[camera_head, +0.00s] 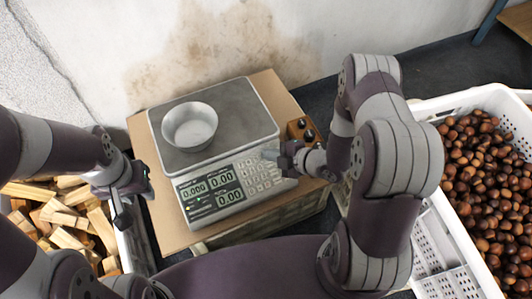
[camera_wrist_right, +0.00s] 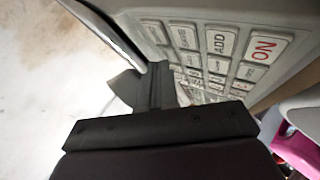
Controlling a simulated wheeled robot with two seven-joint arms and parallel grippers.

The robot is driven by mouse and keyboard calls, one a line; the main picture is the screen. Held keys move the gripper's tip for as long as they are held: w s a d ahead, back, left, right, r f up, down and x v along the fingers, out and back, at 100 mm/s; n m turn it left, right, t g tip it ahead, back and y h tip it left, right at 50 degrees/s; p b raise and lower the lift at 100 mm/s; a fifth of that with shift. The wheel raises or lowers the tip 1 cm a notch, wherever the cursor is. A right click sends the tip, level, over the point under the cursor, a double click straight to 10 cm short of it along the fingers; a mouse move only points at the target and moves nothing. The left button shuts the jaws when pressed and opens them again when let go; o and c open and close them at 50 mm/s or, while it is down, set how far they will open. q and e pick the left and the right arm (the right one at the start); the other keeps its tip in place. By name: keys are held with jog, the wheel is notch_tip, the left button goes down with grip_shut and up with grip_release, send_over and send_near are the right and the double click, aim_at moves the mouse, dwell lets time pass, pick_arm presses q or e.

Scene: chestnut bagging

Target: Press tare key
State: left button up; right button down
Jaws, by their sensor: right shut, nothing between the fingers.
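The scale (camera_head: 215,190) stands on a cardboard box, its displays lit with zeros. A metal bowl (camera_head: 190,127) sits on its weighing pan (camera_head: 240,107). The keypad (camera_head: 258,177) is at the right of the front panel; it also fills the right wrist view (camera_wrist_right: 215,60), where ON and ADD can be read. I cannot make out which key is tare. My right gripper (camera_head: 271,155) is shut and empty, its tips at the keypad's upper edge; in the right wrist view the fingers (camera_wrist_right: 158,85) overlap keys, contact unclear. My left gripper (camera_head: 121,214) hangs left of the scale, its jaws unclear.
The cardboard box top (camera_head: 160,207) carries the scale. A small wooden block with round holes (camera_head: 301,128) stands right of the scale, close to my right gripper. A white crate of chestnuts (camera_head: 437,198) is at right. A crate of wood pieces (camera_head: 128,252) is at left.

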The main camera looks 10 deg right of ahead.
jog(key=shift+s+r+p, duration=0.15)
jog(key=shift+r+p, duration=0.2)
jog(key=shift+r, duration=0.15)
jog(key=shift+r, duration=0.1)
jog(key=r+p, duration=0.1)
jog(key=s+r+p, duration=0.1)
jog(key=r+p, duration=0.2)
jog(key=shift+s+d+r+p, duration=0.2)
jog(key=shift+s+r+p, duration=0.1)
jog(key=shift+p, duration=0.1)
dwell(1.3)
